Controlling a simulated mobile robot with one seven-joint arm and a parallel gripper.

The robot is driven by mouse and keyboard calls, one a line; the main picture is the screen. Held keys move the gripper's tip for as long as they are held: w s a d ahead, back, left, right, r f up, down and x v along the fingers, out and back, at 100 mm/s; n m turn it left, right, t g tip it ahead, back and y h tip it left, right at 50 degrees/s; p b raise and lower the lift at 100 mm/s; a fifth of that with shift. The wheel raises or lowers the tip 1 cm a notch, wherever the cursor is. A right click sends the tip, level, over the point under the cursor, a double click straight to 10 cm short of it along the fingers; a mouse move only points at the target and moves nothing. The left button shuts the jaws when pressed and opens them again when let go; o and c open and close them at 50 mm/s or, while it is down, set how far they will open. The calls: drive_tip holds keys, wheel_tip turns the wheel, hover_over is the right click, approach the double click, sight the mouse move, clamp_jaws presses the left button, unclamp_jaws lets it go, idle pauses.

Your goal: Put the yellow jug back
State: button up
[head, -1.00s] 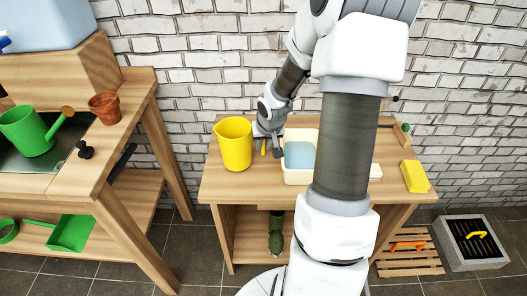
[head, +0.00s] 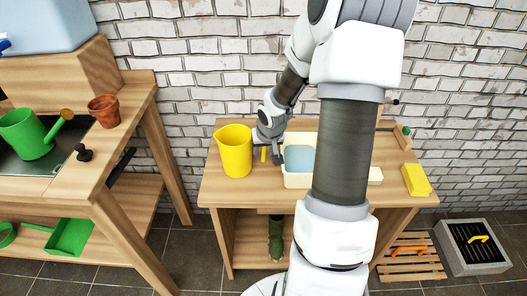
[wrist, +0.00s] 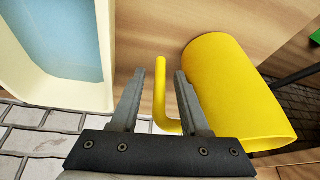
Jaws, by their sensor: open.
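The yellow jug (head: 236,152) stands upright on the small wooden bench (head: 225,187), near its left end. Its handle points right, toward my gripper (head: 271,155). In the wrist view the jug (wrist: 238,95) lies to the right, and its upright handle (wrist: 160,90) shows between the two fingers of my gripper (wrist: 159,74). The fingers are apart, with a gap on each side of the handle. I cannot tell whether the fingertips reach past it.
A cream basin with blue inside (head: 299,160) stands close right of my gripper. A yellow sponge-like block (head: 416,180) lies at the bench's right end. At left, a taller table holds a green watering can (head: 28,135) and a terracotta pot (head: 104,110).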

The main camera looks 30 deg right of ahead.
drive_tip(key=p+v, duration=0.6)
drive_tip(key=v, duration=0.6)
drive_tip(key=shift+r, duration=0.1)
